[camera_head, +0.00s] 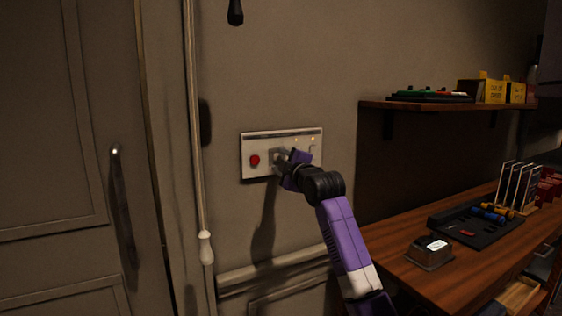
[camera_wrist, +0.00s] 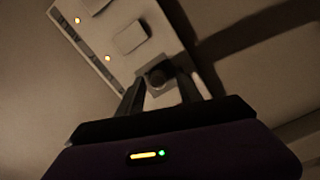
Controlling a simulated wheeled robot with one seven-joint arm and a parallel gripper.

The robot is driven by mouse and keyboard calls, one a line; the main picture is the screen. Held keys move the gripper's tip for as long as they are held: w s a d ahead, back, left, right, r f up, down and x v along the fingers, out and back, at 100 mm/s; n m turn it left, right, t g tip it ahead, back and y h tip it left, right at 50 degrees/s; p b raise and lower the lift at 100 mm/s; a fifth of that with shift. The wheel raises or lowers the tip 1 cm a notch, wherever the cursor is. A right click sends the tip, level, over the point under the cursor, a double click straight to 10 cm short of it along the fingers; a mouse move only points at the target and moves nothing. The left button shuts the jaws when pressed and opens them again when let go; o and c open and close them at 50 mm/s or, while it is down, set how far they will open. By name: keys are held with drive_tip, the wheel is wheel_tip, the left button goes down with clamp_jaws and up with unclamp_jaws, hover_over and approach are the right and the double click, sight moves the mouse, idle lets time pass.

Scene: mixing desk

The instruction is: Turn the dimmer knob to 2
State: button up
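The dimmer knob (camera_wrist: 158,76) is a dark round knob on a pale wall panel (camera_head: 262,141). My gripper (camera_wrist: 161,82) reaches the panel with its fingers apart, one on each side of the knob. I cannot tell whether either finger touches it. In the head view, my gripper (camera_head: 283,158) covers much of the middle of the panel. The knob's pointer and any numbers around it are too dark and small to read.
A red button (camera_head: 255,160) is left of my gripper on the panel. Small lit lamps (camera_wrist: 108,58) and a pale rectangular switch (camera_wrist: 130,37) are nearby. A wooden desk (camera_head: 398,269) and a shelf (camera_head: 375,104) stand to the right, a door (camera_head: 60,150) to the left.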

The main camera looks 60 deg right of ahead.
drive_tip(key=shift+s+a+r, duration=0.1)
drive_tip(key=v, duration=0.7)
drive_tip(key=shift+s+a, duration=0.15)
drive_tip(key=shift+s, duration=0.1)
idle(0.4)
